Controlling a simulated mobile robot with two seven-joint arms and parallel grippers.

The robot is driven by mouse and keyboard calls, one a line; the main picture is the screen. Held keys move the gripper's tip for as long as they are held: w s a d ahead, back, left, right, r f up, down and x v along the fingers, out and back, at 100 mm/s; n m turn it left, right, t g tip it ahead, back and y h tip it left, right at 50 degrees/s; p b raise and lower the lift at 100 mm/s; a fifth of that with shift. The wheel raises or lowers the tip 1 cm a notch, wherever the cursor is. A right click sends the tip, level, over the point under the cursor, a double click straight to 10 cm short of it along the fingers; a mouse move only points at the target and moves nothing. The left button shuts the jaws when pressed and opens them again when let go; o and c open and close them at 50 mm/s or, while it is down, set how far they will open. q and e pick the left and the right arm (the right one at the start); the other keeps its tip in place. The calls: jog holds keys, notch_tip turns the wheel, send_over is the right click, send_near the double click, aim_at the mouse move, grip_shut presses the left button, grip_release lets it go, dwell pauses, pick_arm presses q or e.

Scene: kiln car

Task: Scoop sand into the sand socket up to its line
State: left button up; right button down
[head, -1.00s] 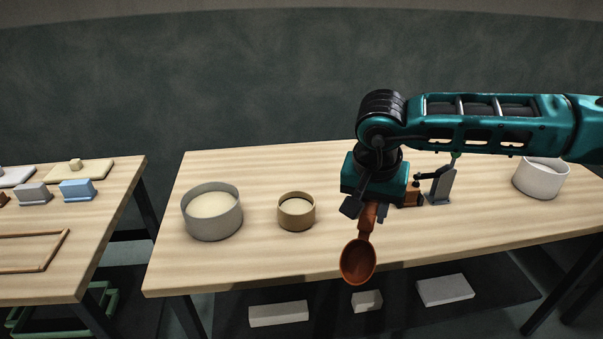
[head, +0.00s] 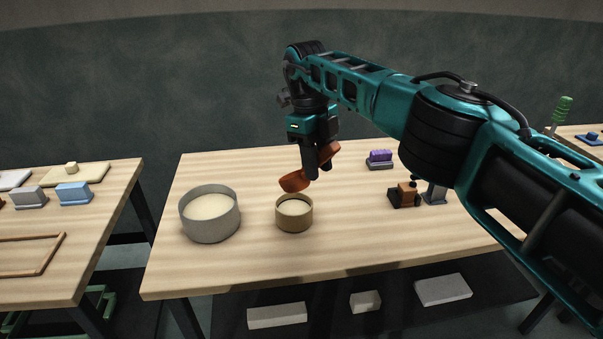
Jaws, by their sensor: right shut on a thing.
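My right gripper (head: 318,163) is shut on the handle of a brown-orange scoop (head: 295,182). The scoop's bowl hangs just above the far rim of a small tan round cup (head: 294,226), which looks like the sand socket. The scoop looks tilted, and I cannot see whether it holds any sand. Pale sand (head: 294,208) shows inside the cup; I cannot make out a line. A larger grey round tub (head: 212,231) with pale sand (head: 209,206) stands to the left of the cup. My left gripper is not in view.
On the table (head: 250,270), right of the cup, are a purple block on a dark base (head: 381,157) and a small orange-and-black object (head: 405,195). A left table (head: 90,235) holds blocks, boards and a frame. My right arm covers the right part of the table.

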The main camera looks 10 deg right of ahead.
jog(key=m, duration=0.1)
jog(key=a+m, duration=0.1)
jog(key=m, duration=0.1)
jog(key=shift+s+a+f+m+y, duration=0.1)
jog(key=shift+a+f+m+y, duration=0.2)
jog(key=shift+f+m, duration=0.1)
pick_arm(q)
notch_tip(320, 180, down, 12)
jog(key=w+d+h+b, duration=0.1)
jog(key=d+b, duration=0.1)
jog(key=b, duration=1.4)
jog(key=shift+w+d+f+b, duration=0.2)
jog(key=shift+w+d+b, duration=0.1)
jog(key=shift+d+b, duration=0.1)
pick_arm(e)
jog(key=shift+s+a+f+m+t+y, duration=0.1)
jog(key=shift+s+a+f+m+t, duration=0.15)
jog(key=shift+s+m+t, duration=0.55)
jog(key=shift+s+a+f+m+t+y, duration=0.15)
jog(key=shift+s+a+m+t, duration=0.2)
jog(key=shift+s+m+t, duration=0.7)
jog(key=shift+s+a+f+m+t+y, duration=0.1)
jog(key=shift+s+a+f+m+t, duration=0.15)
jog(key=shift+s+t, duration=0.75)
jog(key=shift+w+t, duration=0.35)
